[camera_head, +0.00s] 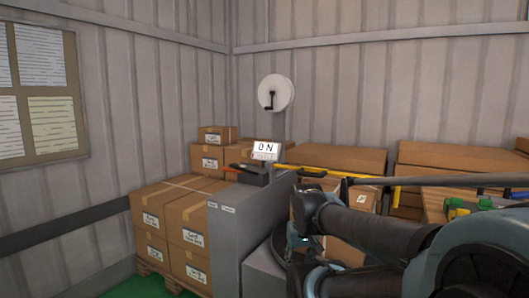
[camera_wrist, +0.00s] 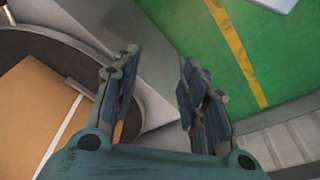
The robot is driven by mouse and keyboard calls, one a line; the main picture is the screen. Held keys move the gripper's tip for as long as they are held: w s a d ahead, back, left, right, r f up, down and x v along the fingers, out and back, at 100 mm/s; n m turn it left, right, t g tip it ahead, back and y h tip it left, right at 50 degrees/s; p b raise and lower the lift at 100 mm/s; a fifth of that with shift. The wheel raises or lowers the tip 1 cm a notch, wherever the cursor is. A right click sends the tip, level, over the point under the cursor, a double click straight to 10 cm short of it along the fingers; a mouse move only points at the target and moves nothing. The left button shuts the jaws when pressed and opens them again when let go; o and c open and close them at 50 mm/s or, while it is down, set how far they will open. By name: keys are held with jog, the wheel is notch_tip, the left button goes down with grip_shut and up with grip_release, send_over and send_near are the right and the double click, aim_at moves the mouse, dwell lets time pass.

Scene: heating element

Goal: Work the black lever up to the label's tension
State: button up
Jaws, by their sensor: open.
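A white sign (camera_head: 266,148) reading "ON", with smaller print I cannot read, stands over a dark block (camera_head: 255,176) on top of a grey cabinet (camera_head: 229,238). An orange-red handle (camera_head: 238,170) sticks out left of the block. A white reel (camera_head: 276,93) above carries a small black crank (camera_head: 271,101). I cannot tell which dark part is the black lever. My gripper (camera_wrist: 158,82) is open and empty in the wrist view, with grey surface and green floor below its fingers. In the head view it is low, right of the cabinet, partly hidden by my arm.
Stacked cardboard boxes (camera_head: 170,215) stand on a pallet left of the cabinet. A yellow bar (camera_head: 325,173) runs right from the block, above my arm. More boxes (camera_head: 445,160) line the back. The wrist view shows a dark round rim (camera_wrist: 62,50) and green floor (camera_wrist: 275,60).

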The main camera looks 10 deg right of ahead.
dwell(0.3)
grip_shut()
dwell(1.1)
